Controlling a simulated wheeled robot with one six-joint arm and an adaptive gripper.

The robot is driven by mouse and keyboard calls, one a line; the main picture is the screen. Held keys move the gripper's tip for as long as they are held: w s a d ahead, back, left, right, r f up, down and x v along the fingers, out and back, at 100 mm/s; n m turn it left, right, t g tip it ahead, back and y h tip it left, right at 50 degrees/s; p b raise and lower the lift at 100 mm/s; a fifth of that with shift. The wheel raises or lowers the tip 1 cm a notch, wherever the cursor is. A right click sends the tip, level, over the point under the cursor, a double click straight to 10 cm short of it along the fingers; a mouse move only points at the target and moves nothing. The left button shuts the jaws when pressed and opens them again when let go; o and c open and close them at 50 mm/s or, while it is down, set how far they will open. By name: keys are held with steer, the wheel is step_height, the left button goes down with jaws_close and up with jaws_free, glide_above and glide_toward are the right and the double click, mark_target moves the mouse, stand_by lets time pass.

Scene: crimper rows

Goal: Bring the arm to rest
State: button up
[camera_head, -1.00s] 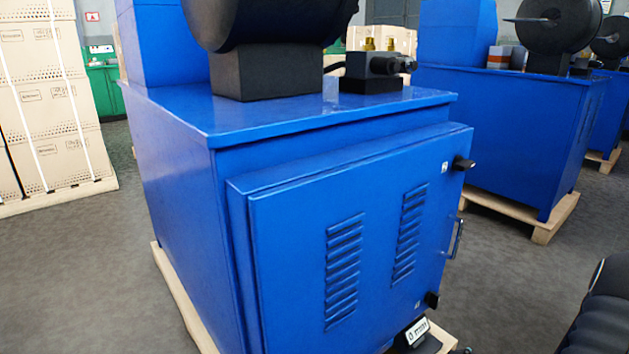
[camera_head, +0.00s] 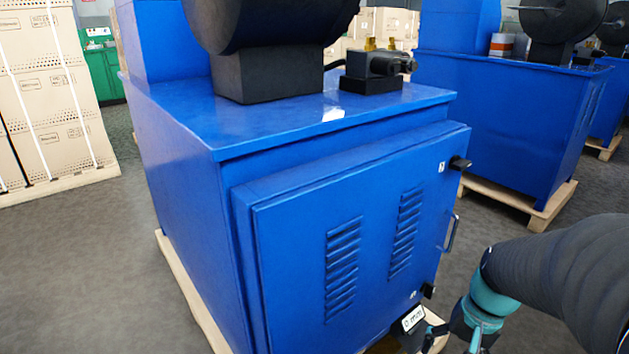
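My arm comes in from the right in the head view, with a dark ribbed sleeve and a teal section by the wrist. My gripper (camera_head: 437,335) is at the bottom edge, low beside the right corner of the blue cabinet's door. It is dark and partly cut off, and I cannot tell whether its fingers are open or shut. The blue cabinet (camera_head: 180,160) stands in the middle on a wooden pallet. Its louvred door (camera_head: 300,270) is at the front, with a handle (camera_head: 451,234) at the right. A small white label (camera_head: 413,318) shows near my gripper.
A black machine part (camera_head: 268,75) and a small black fitting (camera_head: 371,72) sit on the cabinet. Another blue cabinet (camera_head: 500,130) stands on a pallet at right. Strapped cartons (camera_head: 50,100) stand at left. Grey floor is free between left cartons and cabinet, and between the cabinets.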

steer(key=s+a+r+n+t+h+p, duration=0.1)
steer(key=s+a+r+n+t+p, duration=0.1)
steer(key=r, duration=0.6)
steer(key=s+a+r+n+t+p, duration=0.2)
steer(key=s+a+r+n+t, duration=0.1)
steer(key=a+r, duration=0.4)
step_height(320, 180, up, 2)
steer(key=shift+s+r+n+h, duration=0.1)
steer(key=shift+s+n+h, duration=0.15)
steer(key=shift+n+h, duration=0.15)
steer(key=shift+a, duration=0.1)
stand_by(0.8)
